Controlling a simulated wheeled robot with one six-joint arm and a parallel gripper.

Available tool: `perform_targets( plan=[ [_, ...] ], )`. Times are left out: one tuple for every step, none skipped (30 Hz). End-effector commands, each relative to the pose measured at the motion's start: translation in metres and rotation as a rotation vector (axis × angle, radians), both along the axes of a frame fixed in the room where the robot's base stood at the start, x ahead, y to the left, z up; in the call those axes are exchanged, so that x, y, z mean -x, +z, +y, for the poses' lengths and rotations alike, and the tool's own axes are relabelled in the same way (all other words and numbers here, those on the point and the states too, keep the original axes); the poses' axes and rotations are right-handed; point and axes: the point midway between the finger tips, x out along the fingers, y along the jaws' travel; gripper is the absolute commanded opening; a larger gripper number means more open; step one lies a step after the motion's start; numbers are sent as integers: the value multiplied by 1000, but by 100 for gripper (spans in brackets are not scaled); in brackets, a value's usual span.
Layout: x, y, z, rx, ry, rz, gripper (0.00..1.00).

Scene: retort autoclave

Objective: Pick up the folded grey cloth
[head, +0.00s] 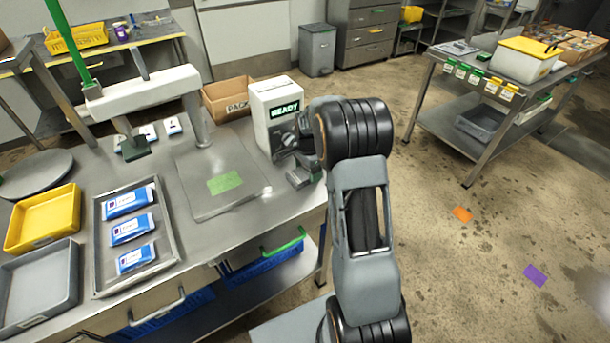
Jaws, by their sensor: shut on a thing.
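My gripper (302,175) is low at the right edge of the steel table (270,209), just in front of the white box with the READY display (274,110). My arm comes in from the bottom right and hides part of the gripper. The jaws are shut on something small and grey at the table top. It fits the folded grey cloth, but it is too small and covered to make out its folds. No other grey cloth shows on the table.
A sealing press (140,97) with a plate and green patch stands left of the gripper. A tray (172,246) of blue-and-white pouches, a yellow tray (40,218) and a grey tray (38,288) lie farther left. A cardboard box (226,98) stands behind.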

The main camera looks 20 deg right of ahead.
Motion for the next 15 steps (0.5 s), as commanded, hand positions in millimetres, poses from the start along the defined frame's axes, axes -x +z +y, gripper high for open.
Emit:
perform_targets(
  plan=[
    [0, 0, 0, 0, 0, 0, 55],
    [0, 0, 0, 0, 0, 0, 52],
    [0, 0, 0, 0, 0, 0, 48],
    [0, 0, 0, 0, 0, 0, 46],
    [0, 0, 0, 0, 0, 0, 46],
    [0, 0, 0, 0, 0, 0, 46],
    [0, 0, 0, 0, 0, 0, 46],
    [0, 0, 0, 0, 0, 0, 46],
    [0, 0, 0, 0, 0, 0, 46],
    [0, 0, 0, 0, 0, 0, 46],
    [0, 1, 0, 0, 0, -1, 46],
    [0, 1, 0, 0, 0, -1, 46],
    [0, 2, 0, 0, 0, -1, 46],
    [0, 4, 0, 0, 0, -1, 46],
    [0, 6, 0, 0, 0, -1, 46]
  ],
)
